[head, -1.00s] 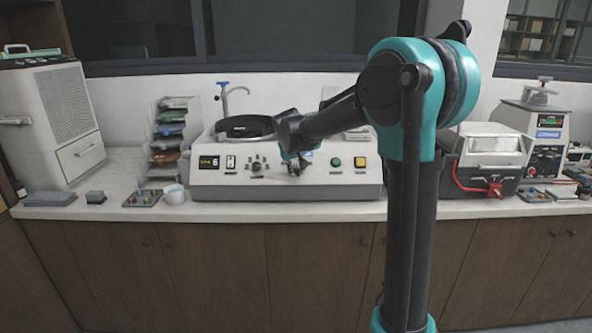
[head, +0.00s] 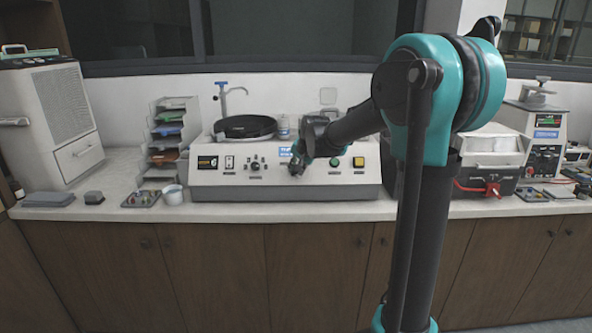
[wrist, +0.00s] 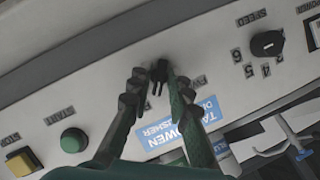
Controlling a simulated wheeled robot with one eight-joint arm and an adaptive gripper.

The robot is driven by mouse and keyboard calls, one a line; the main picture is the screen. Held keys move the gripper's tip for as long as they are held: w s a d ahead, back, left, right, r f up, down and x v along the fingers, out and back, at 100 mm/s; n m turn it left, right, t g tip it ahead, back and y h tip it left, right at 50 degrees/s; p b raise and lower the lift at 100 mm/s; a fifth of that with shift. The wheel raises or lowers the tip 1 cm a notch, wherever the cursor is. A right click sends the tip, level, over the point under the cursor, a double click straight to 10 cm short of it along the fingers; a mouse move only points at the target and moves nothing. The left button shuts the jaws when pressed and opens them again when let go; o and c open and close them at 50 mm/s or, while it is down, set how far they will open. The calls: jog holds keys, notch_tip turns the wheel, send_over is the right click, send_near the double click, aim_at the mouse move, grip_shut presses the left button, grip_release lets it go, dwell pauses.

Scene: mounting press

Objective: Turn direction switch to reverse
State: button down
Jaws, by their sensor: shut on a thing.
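The direction switch (wrist: 158,68) is a small dark knob on the light front panel of the polishing machine (head: 225,178). In the wrist view, my gripper (wrist: 155,78) has its two ribbed fingers closed on either side of the knob, with their tips near the panel. The fingers hide part of the switch and its lettering, so I cannot tell which position it points to. In the head view, my gripper (head: 297,165) is at the middle of the panel, and the switch is hidden behind it.
A green start button (wrist: 74,140) and a yellow stop button (wrist: 22,162) are on one side of the switch. A black speed knob (wrist: 267,44) is on the other. A blue label (wrist: 180,125) is close by. A black round platter (head: 245,126) tops the machine.

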jog(key=shift+m, duration=0.8)
jog(key=shift+y, duration=0.3)
jog(key=c, duration=1.6)
grip_release()
jog(key=v, duration=1.2)
jog(key=shift+s+f, duration=0.15)
jog(key=shift+s, duration=0.05)
